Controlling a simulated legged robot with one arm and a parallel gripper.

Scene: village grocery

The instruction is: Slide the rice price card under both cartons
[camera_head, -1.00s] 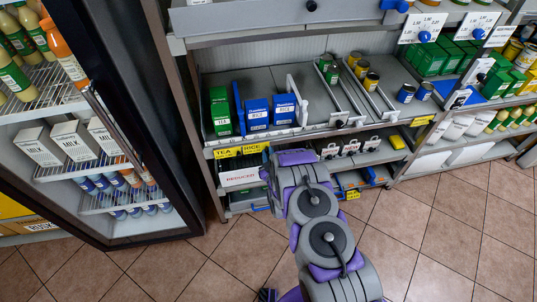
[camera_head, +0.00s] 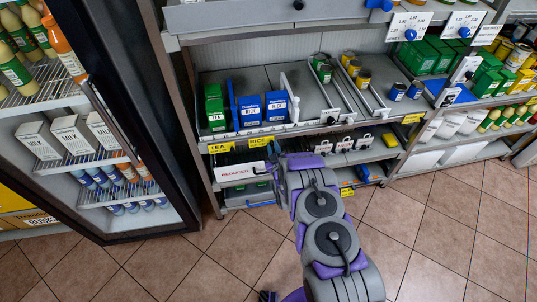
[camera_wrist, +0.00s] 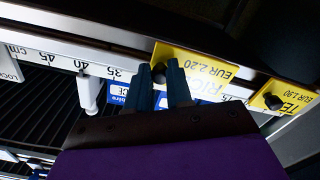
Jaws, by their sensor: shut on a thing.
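The yellow rice price card (camera_head: 260,142) sits on the front rail of the shelf, below the two blue rice cartons, the left (camera_head: 249,110) and the right (camera_head: 277,106). Both cartons stand upright, side by side. In the wrist view the card (camera_wrist: 208,68) reads upside down, EUR 2.20, and parts of blue cartons (camera_wrist: 118,96) show past the rail. My gripper (camera_wrist: 165,72) is shut at the card's end with the dark knob; the fingers partly hide the grip.
The yellow tea card (camera_head: 221,147) is on the same rail to the left, below the green tea carton (camera_head: 214,107). A blue divider stands between the tea and rice cartons, and a white divider (camera_head: 290,98) stands right of them. A ruler strip (camera_wrist: 60,62) runs along the rail.

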